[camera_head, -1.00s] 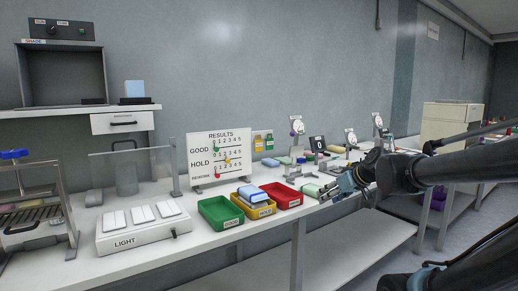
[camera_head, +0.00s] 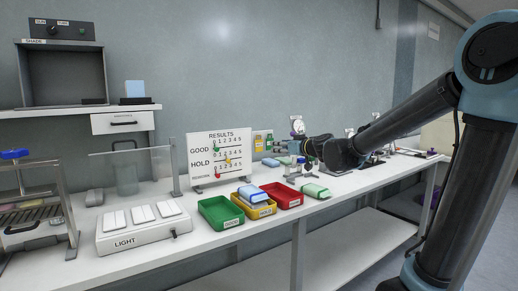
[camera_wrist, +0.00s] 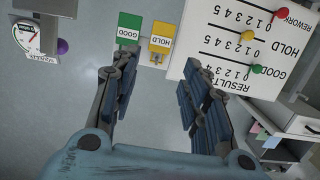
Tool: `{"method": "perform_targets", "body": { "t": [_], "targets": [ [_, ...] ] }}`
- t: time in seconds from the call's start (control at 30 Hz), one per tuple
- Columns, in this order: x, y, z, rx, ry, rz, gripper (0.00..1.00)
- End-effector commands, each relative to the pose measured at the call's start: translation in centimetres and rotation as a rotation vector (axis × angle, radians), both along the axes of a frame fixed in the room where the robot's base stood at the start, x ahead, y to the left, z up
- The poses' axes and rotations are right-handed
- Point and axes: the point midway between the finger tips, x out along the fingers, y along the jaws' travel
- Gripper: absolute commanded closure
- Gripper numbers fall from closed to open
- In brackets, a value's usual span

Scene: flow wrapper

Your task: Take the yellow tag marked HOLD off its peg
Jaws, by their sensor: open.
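The yellow tag marked HOLD (camera_wrist: 161,44) hangs on the wall between the green GOOD tag (camera_wrist: 129,27) and the results board (camera_wrist: 235,45). In the head view the yellow tag (camera_head: 257,139) is small, just right of the board. My gripper (camera_wrist: 158,72) is open and empty, with its fingers spread. In the wrist view the yellow tag shows beyond the gap between the fingertips, apart from them. In the head view my wrist is right of the tags, and the finger detail is too small to tell.
Green, yellow and red trays (camera_head: 222,226) stand at the bench front, with pale blue blocks in the yellow one. Dial gauges (camera_head: 298,126) stand near my wrist; one (camera_wrist: 27,36) shows in the wrist view. A light box (camera_head: 140,232) sits left.

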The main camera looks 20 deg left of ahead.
Motion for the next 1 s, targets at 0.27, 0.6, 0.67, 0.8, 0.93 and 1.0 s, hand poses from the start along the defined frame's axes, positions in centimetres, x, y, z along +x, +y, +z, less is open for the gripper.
{"method": "perform_targets", "body": {
  "t": [0.27,0.6,0.67,0.8,0.93,1.0],
  "targets": [
    [2.2,2.5,-0.5,-0.001,0.001,0.0,0.58],
    [4.9,5.7,-1.2,0.0,0.001,-0.001,0.58],
    [5.4,6.2,-1.3,0.0,0.001,-0.001,0.58],
    [6.1,7.0,-1.4,0.0,0.001,-0.001,0.58],
    [6.3,7.4,-1.5,0.0,0.001,-0.001,0.58],
    [6.5,7.6,-1.5,0.0,0.001,0.0,0.58]
  ]
}}
